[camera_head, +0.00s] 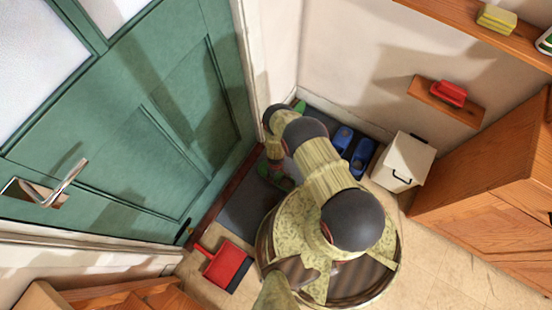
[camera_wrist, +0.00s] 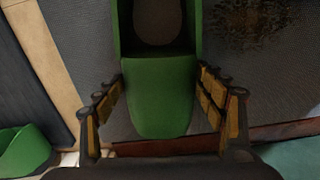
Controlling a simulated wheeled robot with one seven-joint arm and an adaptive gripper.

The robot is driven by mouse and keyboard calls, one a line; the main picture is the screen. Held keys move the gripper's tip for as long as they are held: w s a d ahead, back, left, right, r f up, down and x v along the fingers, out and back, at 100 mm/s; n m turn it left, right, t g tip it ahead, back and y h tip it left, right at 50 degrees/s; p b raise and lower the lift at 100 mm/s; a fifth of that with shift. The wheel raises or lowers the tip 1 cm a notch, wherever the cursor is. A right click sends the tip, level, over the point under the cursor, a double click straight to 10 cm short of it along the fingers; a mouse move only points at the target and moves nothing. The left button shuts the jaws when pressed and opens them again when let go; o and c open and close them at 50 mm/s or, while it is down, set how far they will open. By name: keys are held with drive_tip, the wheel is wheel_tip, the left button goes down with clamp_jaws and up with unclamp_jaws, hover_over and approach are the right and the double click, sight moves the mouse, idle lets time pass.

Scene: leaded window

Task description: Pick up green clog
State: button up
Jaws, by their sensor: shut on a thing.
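A green clog (camera_wrist: 160,95) lies between the fingers of my gripper (camera_wrist: 161,84) in the wrist view, its rounded toe towards the palm and its opening at the top of the picture. The fingers are shut on its sides. A second green clog (camera_wrist: 22,152) shows at the lower left of the wrist view, apart from the gripper. In the head view my arm hides most of the gripper and the held clog (camera_head: 263,168); a bit of green (camera_head: 300,106) shows behind the arm near the corner.
A grey mat (camera_head: 243,208) lies by the green door (camera_head: 130,120). Blue clogs (camera_head: 361,158) stand left of a white bin (camera_head: 404,160). A red dustpan (camera_head: 224,266) lies near the door's edge. A wooden cabinet (camera_head: 490,205) is on the right, with a small shelf (camera_head: 465,112) above the bin.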

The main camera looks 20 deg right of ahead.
drive_tip(key=c, duration=0.4)
